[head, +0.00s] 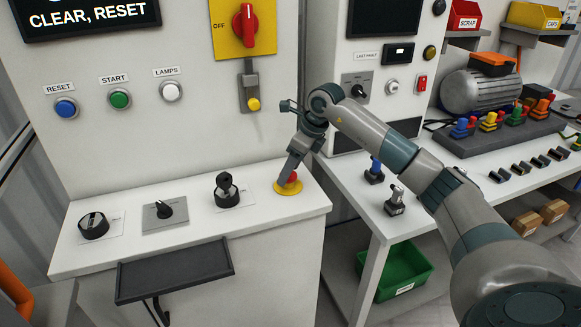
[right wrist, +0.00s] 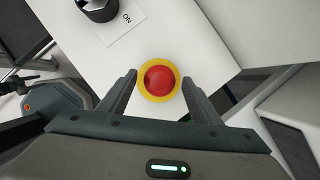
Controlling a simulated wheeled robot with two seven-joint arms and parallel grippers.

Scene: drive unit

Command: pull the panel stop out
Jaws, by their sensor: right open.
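The panel stop is a red mushroom button (head: 291,175) on a yellow round base (head: 287,188), at the right end of the white console's sloped top. In the right wrist view the red button (right wrist: 159,79) sits inside its yellow ring (right wrist: 145,92), between the two fingers. My right gripper (head: 288,178) reaches down over the button from above, and its fingers hide part of it in the head view. In the right wrist view my right gripper (right wrist: 160,88) is open, one finger either side of the button, with gaps showing on both sides. My left gripper is not in view.
A black selector knob (head: 227,190) stands left of the stop, with two more knobs (head: 165,210) (head: 93,225) further left. A black tray (head: 175,270) juts from the console front. A wall-mounted lockout with a yellow tip (head: 252,103) is above. A workbench (head: 385,225) stands to the right.

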